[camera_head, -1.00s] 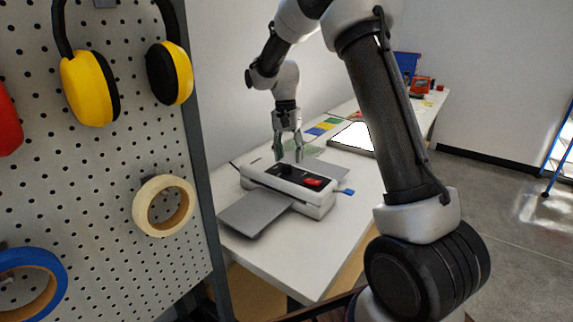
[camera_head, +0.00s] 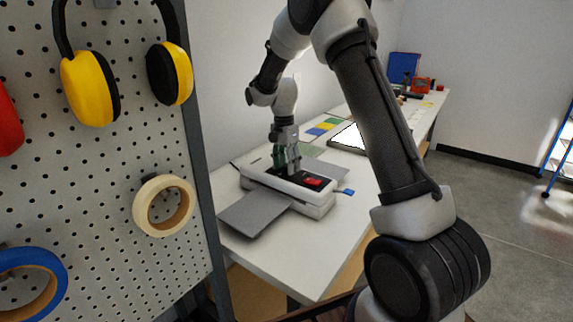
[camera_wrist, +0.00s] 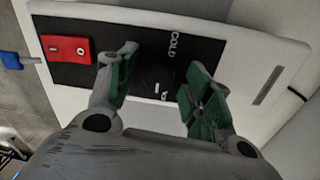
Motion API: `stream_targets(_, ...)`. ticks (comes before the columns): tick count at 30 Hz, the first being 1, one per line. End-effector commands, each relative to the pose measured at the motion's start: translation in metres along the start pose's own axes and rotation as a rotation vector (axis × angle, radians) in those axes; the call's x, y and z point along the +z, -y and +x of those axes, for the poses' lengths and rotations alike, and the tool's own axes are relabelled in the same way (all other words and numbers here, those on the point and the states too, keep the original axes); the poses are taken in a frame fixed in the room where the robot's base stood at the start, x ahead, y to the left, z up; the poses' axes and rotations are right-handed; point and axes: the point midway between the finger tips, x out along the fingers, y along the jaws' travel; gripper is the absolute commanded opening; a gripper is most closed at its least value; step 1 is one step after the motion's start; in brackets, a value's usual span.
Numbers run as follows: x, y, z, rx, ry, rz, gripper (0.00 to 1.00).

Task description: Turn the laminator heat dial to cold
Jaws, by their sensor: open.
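The laminator (camera_head: 318,200) is a white machine on the table with a black control panel; its casing fills much of the wrist view (camera_wrist: 275,45). In the wrist view the dark heat dial (camera_wrist: 155,78) lies on the black panel with a short white mark on it. The word COLD is printed beyond the dial, and a partly hidden label lies near the mark. My gripper (camera_wrist: 158,68) is open, its green-padded fingers on either side of the dial. Whether they touch it, I cannot tell. In the head view my gripper (camera_head: 287,170) is down at the panel and hides the dial.
A red switch (camera_wrist: 70,49) sits on the panel beside one finger. A grey sheet or tray (camera_head: 255,213) extends from the laminator's front. A blue tab (camera_head: 348,191) sticks out at its right end. Coloured cards (camera_head: 322,127) lie behind. A pegboard (camera_head: 120,130) stands at left.

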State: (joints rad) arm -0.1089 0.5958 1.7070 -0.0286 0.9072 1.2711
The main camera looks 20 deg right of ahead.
Motion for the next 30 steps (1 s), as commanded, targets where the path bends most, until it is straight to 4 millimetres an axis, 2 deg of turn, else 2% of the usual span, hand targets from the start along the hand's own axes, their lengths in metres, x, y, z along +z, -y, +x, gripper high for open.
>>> stream_targets(6,0.0000,-0.0001,0.0005,0.000,0.000,0.000,0.51)
stream_targets(8,0.0000,-0.0001,0.0004,0.000,0.000,0.000,0.42)
stream_targets(14,0.0000,-0.0001,0.0002,0.000,0.000,0.000,0.05)
stream_targets(23,0.0001,0.0000,0.0000,0.000,-0.002,-0.022,0.04)
stream_targets(30,0.0005,-0.0002,0.0000,0.000,-0.009,-0.131,0.04)
